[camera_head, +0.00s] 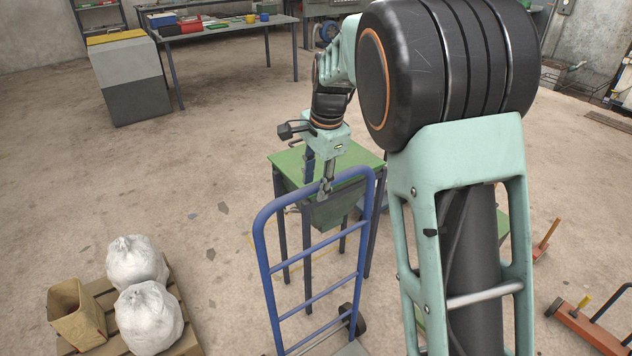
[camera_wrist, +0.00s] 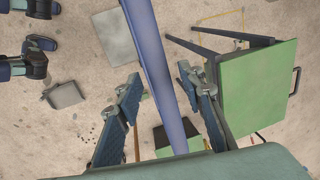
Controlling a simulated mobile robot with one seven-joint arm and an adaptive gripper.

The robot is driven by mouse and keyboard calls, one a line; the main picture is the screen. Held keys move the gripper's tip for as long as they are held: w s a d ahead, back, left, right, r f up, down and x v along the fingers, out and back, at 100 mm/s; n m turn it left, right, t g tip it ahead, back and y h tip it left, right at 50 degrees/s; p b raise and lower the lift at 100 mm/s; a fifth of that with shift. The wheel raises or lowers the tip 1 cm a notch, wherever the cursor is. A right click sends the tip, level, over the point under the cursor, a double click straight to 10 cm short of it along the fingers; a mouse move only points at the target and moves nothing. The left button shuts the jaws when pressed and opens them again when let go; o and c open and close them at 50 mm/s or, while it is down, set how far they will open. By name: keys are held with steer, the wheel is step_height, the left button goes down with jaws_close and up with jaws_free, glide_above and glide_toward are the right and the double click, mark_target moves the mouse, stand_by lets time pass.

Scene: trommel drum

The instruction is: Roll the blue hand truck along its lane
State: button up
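The blue hand truck (camera_head: 264,260) stands upright in the lower middle of the head view, with a rounded top bar, several rungs and a dark wheel at its lower right. My gripper (camera_head: 323,188) is at its top bar, pointing down. In the wrist view a blue bar of the hand truck (camera_wrist: 158,70) runs between the two fingers of my gripper (camera_wrist: 157,78). The fingers are spread, with a visible gap on each side of the bar. Whether the bar lies fully at fingertip depth is hard to tell. The hand truck's base is partly cut off.
A green-topped table (camera_head: 290,160) stands right behind the hand truck, and shows close to my right finger in the wrist view (camera_wrist: 262,95). A pallet (camera_head: 188,343) with white sacks (camera_head: 136,262) and a carton is at lower left. Orange equipment (camera_head: 590,325) is at lower right. Left floor is open.

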steer(key=shift+c, duration=0.4)
jaws_close()
steer(key=shift+s, duration=0.1)
